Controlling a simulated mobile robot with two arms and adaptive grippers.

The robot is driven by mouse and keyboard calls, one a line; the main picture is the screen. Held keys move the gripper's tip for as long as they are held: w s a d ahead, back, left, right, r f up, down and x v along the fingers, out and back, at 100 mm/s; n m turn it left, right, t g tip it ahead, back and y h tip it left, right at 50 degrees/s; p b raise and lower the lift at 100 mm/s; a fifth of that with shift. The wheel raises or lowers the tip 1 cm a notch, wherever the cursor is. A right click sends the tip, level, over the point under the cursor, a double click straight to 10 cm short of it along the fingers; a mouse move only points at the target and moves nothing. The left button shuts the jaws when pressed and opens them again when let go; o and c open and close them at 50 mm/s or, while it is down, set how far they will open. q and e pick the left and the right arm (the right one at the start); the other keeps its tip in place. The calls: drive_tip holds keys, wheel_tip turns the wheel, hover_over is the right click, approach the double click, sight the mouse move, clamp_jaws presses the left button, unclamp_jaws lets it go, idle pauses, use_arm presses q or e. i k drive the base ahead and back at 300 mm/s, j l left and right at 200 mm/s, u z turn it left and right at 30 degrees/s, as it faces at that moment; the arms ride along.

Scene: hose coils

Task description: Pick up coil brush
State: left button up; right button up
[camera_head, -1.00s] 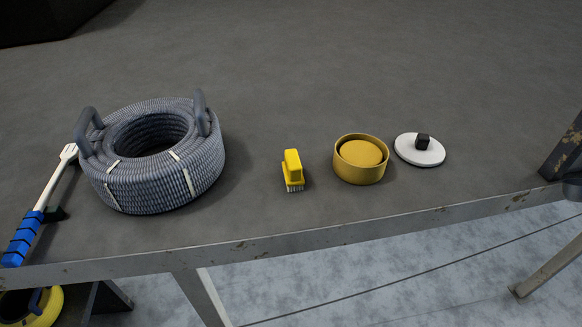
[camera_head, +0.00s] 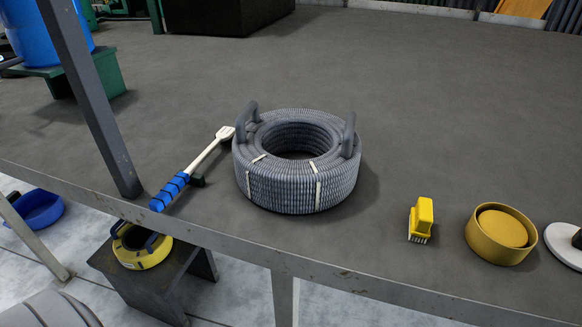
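A small yellow brush (camera_head: 421,220) with pale bristles at its lower end stands on the grey table, right of the hose coil and near the front edge. A long tool (camera_head: 188,177) with a blue banded grip and a white flat head lies left of the coil, its grip end by the table's front edge and its middle on a small dark rest. I cannot tell for certain which of the two is the coil brush. The grey ribbed hose coil (camera_head: 300,188) has two upright handles and white ties. Neither of my grippers is in view.
A yellow round tub (camera_head: 501,236) and a white disc (camera_head: 568,247), cut by the right edge, stand right of the brush. A grey post (camera_head: 92,100) rises at the left. A yellow ring-shaped thing (camera_head: 142,248) sits on a low dark stool.

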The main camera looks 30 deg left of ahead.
sight(421, 217)
drive_tip(key=j+z, duration=0.25)
drive_tip(key=j, duration=0.2)
drive_tip(key=k+j+z, duration=0.25)
drive_tip(key=j, duration=0.2)
drive_tip(key=j+z, duration=0.25)
drive_tip(key=j, duration=0.25)
